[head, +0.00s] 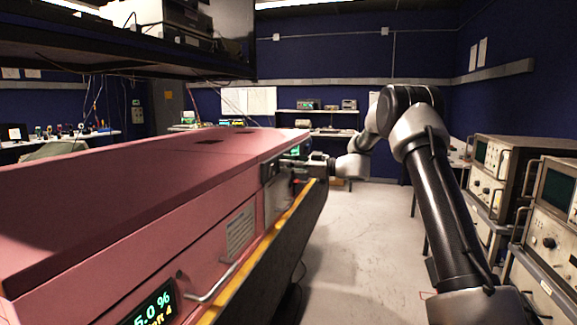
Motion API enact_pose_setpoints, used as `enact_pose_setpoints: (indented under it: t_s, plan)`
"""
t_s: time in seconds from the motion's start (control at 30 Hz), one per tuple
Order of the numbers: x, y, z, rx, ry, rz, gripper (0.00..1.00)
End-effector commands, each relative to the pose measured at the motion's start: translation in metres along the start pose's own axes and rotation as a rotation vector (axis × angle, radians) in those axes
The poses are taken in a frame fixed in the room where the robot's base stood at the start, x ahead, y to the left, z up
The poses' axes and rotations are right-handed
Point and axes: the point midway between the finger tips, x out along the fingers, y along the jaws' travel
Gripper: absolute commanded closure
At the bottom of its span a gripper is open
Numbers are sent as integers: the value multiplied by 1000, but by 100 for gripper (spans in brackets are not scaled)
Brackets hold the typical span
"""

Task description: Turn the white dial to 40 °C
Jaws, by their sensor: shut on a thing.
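The pink foam enclosure (150,190) fills the left side of the head view. My gripper (293,162) is at the far end of its right side face, beside a grey panel (277,200). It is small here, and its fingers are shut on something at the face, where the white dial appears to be. The dial itself is hidden by the gripper and the steep viewing angle, so its setting cannot be read. A small green-lit display (296,150) shows just above the gripper, too small to read.
A metal handle (212,284) and a yellow-edged ledge (262,254) run along the enclosure's side. Bench instruments (548,235) stand at right. The grey floor (352,240) between is clear.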

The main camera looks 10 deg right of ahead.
Motion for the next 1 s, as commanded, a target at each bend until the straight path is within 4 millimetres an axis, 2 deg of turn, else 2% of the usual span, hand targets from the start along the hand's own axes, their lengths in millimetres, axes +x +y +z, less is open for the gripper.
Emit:
enact_pose_setpoints:
  t_s: [0.27,1.0]
  plan:
    - [0,0,0,157,0,-1,100]
    - [0,1,1,853,-1,-1,100]
